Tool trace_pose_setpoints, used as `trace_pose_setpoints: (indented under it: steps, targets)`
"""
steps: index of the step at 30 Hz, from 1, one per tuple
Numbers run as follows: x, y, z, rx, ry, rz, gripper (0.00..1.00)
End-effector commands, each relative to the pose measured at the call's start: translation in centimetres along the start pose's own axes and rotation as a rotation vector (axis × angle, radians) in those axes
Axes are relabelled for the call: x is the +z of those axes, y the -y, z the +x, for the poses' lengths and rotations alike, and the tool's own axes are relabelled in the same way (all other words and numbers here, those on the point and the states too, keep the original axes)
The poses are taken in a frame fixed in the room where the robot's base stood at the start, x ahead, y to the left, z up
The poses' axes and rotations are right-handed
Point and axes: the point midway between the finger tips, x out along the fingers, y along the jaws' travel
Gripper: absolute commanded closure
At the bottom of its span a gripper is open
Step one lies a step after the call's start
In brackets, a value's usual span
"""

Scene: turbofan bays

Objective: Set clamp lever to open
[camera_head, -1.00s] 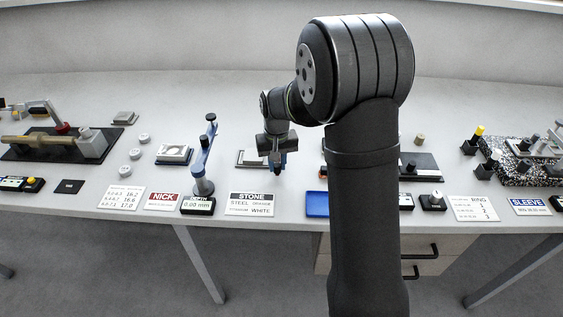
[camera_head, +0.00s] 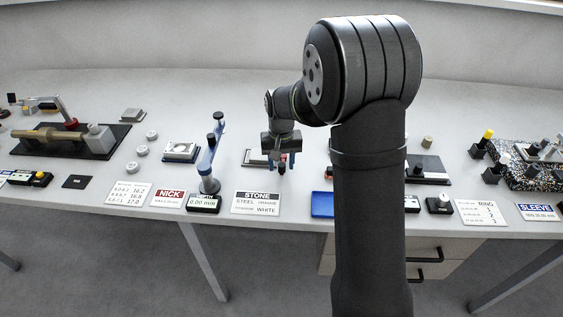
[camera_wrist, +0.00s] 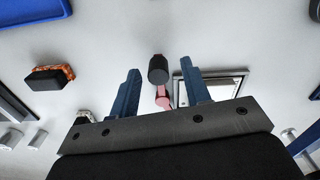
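In the wrist view, a small lever with a black cylindrical knob (camera_wrist: 158,70) and a pinkish-red stem (camera_wrist: 163,98) stands between the two blue fingers of my gripper (camera_wrist: 160,66). It looks like the clamp lever. The fingers are apart, with gaps visible beside the knob; I see no grip on it. In the head view, my gripper (camera_head: 281,160) points down over the bench, and the lever's small dark and red end (camera_head: 281,169) shows at the fingers. A flat framed plate (camera_wrist: 222,84) lies beside the right finger. The lever's base is hidden.
The blue gauge stand (camera_head: 212,160) rises left of my gripper. The STONE card (camera_head: 256,203) lies in front, and a blue tray (camera_head: 322,204) lies to the front right. In the wrist view, a black block with an orange edge (camera_wrist: 48,78) is at left.

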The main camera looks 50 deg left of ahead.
Motion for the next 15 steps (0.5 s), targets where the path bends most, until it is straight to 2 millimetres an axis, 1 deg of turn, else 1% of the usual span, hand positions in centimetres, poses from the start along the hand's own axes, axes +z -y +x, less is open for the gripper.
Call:
trace_pose_setpoints:
  steps: [5, 8, 11, 14, 15]
  targets:
    - [0.0, 0.0, -0.1, 0.000, 0.000, 0.000, 0.57]
    - [-0.1, 0.0, -0.9, 0.000, -0.003, 0.000, 0.57]
    - [-0.1, 0.0, -2.4, 0.000, -0.004, 0.000, 0.57]
    - [-0.1, 0.0, -4.7, 0.000, -0.005, 0.000, 0.57]
    - [-0.1, 0.0, -5.7, 0.000, -0.006, 0.000, 0.57]
